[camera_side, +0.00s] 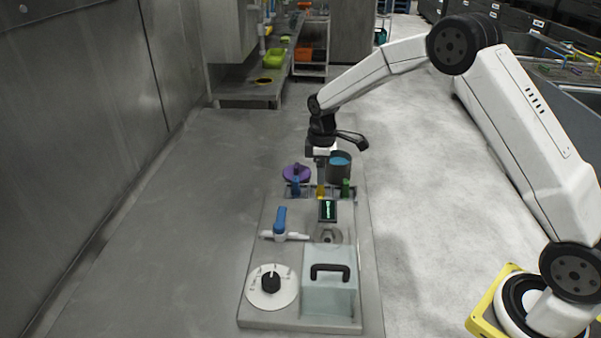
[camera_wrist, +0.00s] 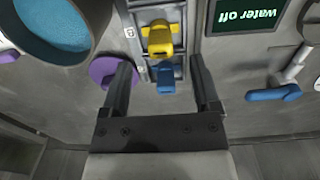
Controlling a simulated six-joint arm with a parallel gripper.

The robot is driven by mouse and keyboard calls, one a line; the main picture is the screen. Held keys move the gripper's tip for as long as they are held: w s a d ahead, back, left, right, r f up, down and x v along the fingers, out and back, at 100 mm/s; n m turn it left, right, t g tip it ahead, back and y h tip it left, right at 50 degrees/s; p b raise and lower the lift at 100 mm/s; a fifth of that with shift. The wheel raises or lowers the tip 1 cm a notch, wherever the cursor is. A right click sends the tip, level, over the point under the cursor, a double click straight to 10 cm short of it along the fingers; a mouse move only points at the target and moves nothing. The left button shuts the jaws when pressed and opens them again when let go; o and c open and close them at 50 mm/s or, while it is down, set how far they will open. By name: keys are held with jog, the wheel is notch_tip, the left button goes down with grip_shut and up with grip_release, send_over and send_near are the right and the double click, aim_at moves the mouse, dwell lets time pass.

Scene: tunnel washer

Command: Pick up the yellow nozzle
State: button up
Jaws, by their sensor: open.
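The yellow nozzle (camera_side: 320,192) sits in a rack on the grey panel, between a blue nozzle (camera_side: 296,186) and a green nozzle (camera_side: 346,187). In the wrist view the yellow nozzle (camera_wrist: 160,38) is upper middle, just past the fingertips. The blue nozzle (camera_wrist: 166,78) appears between the two fingers there, nearer the palm. My gripper (camera_wrist: 161,60) is open and holds nothing. In the side view my gripper (camera_side: 320,172) points down over the rack, close above the yellow nozzle. The green nozzle is not visible in the wrist view.
A cup of blue liquid (camera_side: 340,166) and a purple knob (camera_side: 296,173) stand behind the rack. In front are a "water off" display (camera_side: 327,210), a blue-handled valve (camera_side: 281,222), a dial (camera_side: 271,284) and a lidded box (camera_side: 330,277). Bare counter lies left.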

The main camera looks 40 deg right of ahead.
aim_at(321, 187)
jog(key=shift+f, duration=1.9)
jog(key=shift+s, duration=0.1)
grip_shut()
